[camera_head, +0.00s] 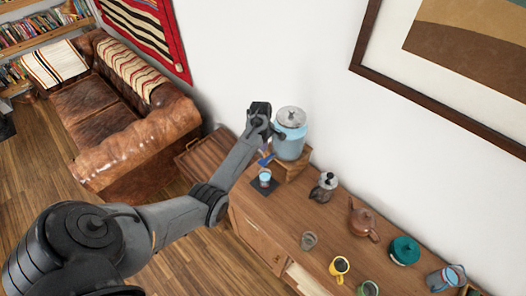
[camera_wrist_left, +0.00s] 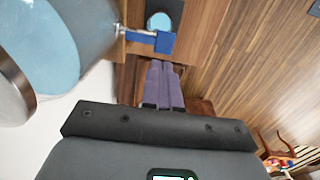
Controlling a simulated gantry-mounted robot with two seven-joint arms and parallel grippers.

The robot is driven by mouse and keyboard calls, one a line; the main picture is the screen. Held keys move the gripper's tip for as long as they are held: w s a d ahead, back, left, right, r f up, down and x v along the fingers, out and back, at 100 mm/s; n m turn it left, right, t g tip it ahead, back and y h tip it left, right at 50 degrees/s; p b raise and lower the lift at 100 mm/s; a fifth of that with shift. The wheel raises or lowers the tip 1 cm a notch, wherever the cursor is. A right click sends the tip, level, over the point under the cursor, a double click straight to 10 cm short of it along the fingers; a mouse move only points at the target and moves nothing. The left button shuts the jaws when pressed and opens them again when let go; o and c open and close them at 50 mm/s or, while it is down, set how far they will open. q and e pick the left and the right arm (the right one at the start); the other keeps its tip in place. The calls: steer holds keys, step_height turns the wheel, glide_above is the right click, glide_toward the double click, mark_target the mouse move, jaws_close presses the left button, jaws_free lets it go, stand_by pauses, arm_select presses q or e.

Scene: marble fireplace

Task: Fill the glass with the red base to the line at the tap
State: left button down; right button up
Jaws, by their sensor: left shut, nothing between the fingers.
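A blue drinks dispenser (camera_head: 290,141) with a grey lid stands on a wooden stand against the wall. Its tap has a blue lever (camera_head: 266,159), which also shows in the left wrist view (camera_wrist_left: 165,43). A glass (camera_head: 265,177) with light blue liquid stands on a dark mat below the tap; from above it is a blue disc in the left wrist view (camera_wrist_left: 159,21). Its base colour and line cannot be made out. My left gripper (camera_head: 277,134) is beside the dispenser, its purple fingers (camera_wrist_left: 163,72) shut and empty near the lever. My right gripper is out of view.
A moka pot (camera_head: 324,187), a brown teapot (camera_head: 362,220), a teal pot (camera_head: 404,250), a clear glass (camera_head: 309,240), a yellow mug (camera_head: 340,268), a green-rimmed glass (camera_head: 368,288) and a blue jug (camera_head: 441,278) stand along the wooden sideboard (camera_head: 335,222).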

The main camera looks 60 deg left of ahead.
arm_select(q)
steer(key=shift+r+b, duration=0.4)
steer(key=shift+r, duration=2.5)
